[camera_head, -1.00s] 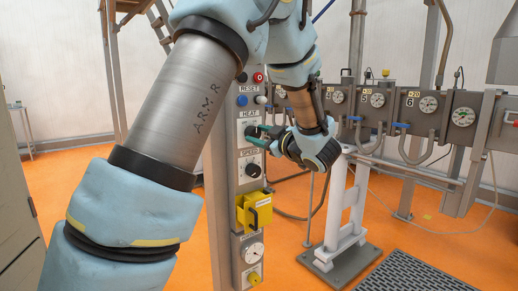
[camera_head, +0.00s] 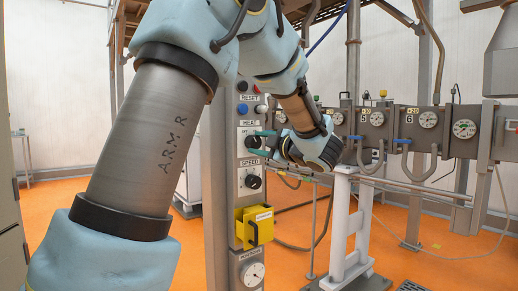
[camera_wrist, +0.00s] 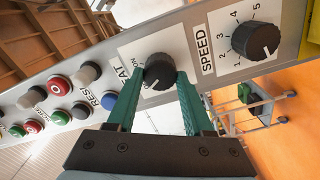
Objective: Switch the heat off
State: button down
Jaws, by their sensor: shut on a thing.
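The black HEAT knob (camera_head: 252,141) is on its white plate on the grey control column, above the SPEED knob. My gripper (camera_head: 262,143) reaches it from the right, its teal fingers at the plate. In the wrist view the teal fingers sit on either side of the HEAT knob (camera_wrist: 158,70) and are shut on it. A white mark shows on the knob's lower edge. An "ON" label is partly visible beside it; the other position label cannot be read.
The SPEED knob (camera_wrist: 263,40) is close beside the HEAT knob. A blue button (camera_wrist: 109,101) and other coloured buttons are on the other side. A yellow box (camera_head: 254,226) juts out below. Gauges and pipes (camera_head: 428,119) stand at right.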

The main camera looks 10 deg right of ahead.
dwell(0.3)
jog(key=shift+c, duration=1.5)
grip_release()
jog(key=shift+s, duration=0.1)
jog(key=v, duration=1)
jog(key=shift+s+d, duration=0.2)
jog(key=shift+s, duration=0.05)
